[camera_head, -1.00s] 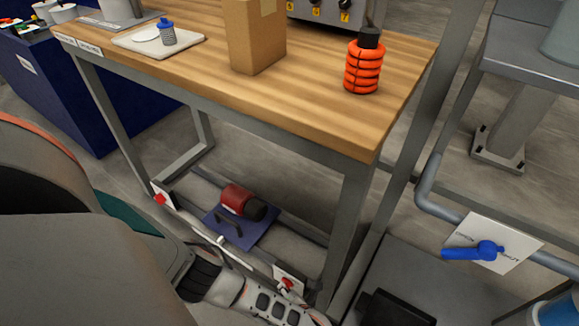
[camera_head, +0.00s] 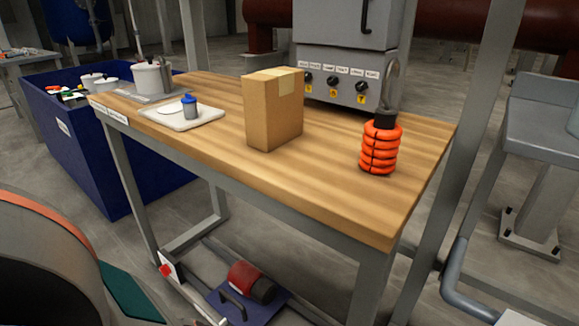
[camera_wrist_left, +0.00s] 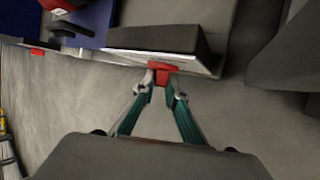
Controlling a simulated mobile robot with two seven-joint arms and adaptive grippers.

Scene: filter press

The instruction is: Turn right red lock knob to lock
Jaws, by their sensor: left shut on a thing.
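The right red lock knob (camera_wrist_left: 164,73) sits at a pale plate in the left wrist view. My left gripper (camera_wrist_left: 163,86), with teal fingers, is shut on this knob, one fingertip on each side. The knob's exact angle and the plate's markings cannot be read. Another red knob (camera_head: 166,269) shows on a small white plate at the lower left of the head view, and a red spot (camera_wrist_left: 37,52) shows at the left of the wrist view. The right knob and the left gripper are out of the head view. My right gripper is not in view.
A wooden-topped table (camera_head: 330,200) carries a cardboard box (camera_head: 272,112), an orange coiled object (camera_head: 380,148) and a white tray (camera_head: 185,121). Below it, a red and black cylinder (camera_head: 249,280) lies on a blue plate (camera_head: 215,302). Grey table legs border the space beneath.

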